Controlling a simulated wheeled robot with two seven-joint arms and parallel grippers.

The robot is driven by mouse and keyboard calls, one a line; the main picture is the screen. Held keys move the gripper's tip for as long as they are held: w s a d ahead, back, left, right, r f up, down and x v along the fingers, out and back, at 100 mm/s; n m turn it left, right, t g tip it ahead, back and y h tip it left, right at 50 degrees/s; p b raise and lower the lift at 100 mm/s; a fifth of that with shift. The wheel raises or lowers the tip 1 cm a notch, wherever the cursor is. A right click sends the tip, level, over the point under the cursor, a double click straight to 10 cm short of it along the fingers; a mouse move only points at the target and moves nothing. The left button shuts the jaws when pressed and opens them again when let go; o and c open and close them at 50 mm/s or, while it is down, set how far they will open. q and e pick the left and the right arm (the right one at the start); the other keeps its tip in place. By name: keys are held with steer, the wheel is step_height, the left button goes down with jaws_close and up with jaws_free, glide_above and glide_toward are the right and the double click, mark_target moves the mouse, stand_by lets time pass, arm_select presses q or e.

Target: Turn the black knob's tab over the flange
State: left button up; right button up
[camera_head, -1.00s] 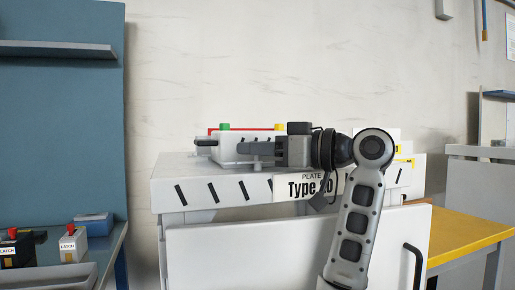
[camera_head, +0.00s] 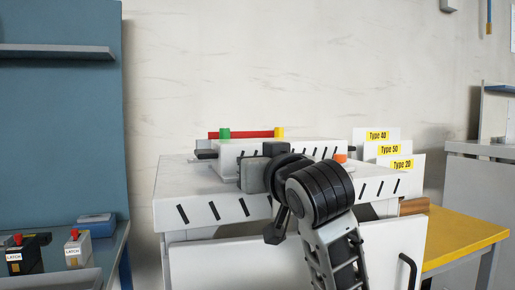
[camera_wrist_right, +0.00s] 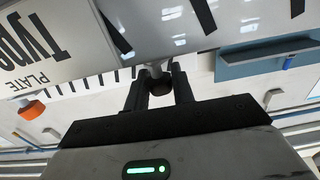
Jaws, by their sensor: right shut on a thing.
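In the right wrist view, the black knob (camera_wrist_right: 160,86) sits between the two fingers of my right gripper (camera_wrist_right: 160,80), at the end of a short pale stem. The gripper is shut on it. In the head view my right gripper (camera_head: 252,170) is at the front of the white dispenser (camera_head: 312,150), and its body hides the knob. I cannot make out the tab or the flange, nor how the tab lies. My left gripper is in neither current view.
The dispenser stands on a white striped bench (camera_head: 172,185). An orange knob (camera_head: 340,158) is at its right. A red bar (camera_head: 252,134) lies between green and yellow caps on top. Yellow-labelled plates (camera_head: 402,164) stand at the right. Latch boxes (camera_head: 77,249) sit at the lower left.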

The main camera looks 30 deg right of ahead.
steer(key=m+g+h+p, duration=0.1)
steer(key=m+h, duration=0.1)
steer(key=h, duration=0.1)
steer(key=m+g+h+p, duration=0.1)
steer(key=m+h, duration=0.1)
steer(key=h, duration=0.1)
steer(key=shift+a+m+g+h+p, duration=0.1)
steer(key=shift+m+g+h+p, duration=0.2)
steer(key=shift+g, duration=0.1)
steer(key=shift+f+m+g+h, duration=0.1)
steer(key=shift+m+g+h, duration=2.25)
steer(key=shift+g, duration=0.25)
steer(key=o, duration=1)
steer(key=shift+c, duration=0.2)
steer(key=b+v, duration=0.2)
steer(key=v, duration=1.3)
steer(key=shift+a+b, duration=0.3)
steer(key=shift+a, duration=0.1)
